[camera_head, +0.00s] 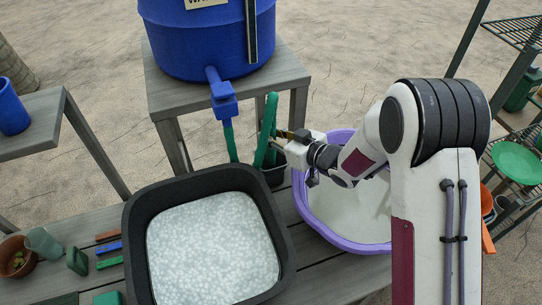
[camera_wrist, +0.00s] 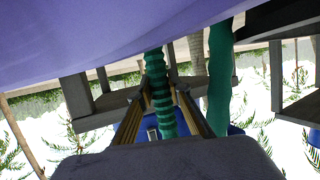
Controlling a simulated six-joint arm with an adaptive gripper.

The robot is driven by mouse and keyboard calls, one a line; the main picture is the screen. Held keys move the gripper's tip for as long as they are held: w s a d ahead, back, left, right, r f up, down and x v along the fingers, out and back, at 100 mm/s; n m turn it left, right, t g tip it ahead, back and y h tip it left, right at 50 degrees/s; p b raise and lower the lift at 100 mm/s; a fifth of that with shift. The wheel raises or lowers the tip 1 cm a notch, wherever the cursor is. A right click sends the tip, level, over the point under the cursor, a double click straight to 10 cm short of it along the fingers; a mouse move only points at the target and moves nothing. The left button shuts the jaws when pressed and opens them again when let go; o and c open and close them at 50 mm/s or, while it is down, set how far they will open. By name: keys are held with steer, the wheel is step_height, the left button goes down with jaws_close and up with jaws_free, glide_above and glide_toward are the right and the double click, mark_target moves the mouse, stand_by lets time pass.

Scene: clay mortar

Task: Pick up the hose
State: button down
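The green ribbed hose (camera_head: 229,141) hangs from the blue spigot of the water barrel. A second upright stretch of the hose (camera_head: 267,130) stands just left of my gripper (camera_head: 278,140), by a small dark container. In the wrist view, one ribbed stretch of the hose (camera_wrist: 160,92) runs between the two fingers of my gripper (camera_wrist: 161,98). The other stretch passes outside them to the right. My gripper looks open, with a narrow gap on each side of the hose. Whether a finger touches it is hard to tell.
The blue barrel (camera_head: 207,40) stands on a grey wooden stand (camera_head: 290,70). A black tub (camera_head: 135,235) with pale contents is at the front. A purple basin (camera_head: 300,198) lies below my arm. Small pots and coloured tools sit at left. Shelves (camera_head: 512,35) stand at right.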

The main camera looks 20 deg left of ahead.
mark_target(271, 118)
steer(key=shift+r, duration=0.15)
steer(key=shift+r, duration=5)
step_height(271, 118, up, 10)
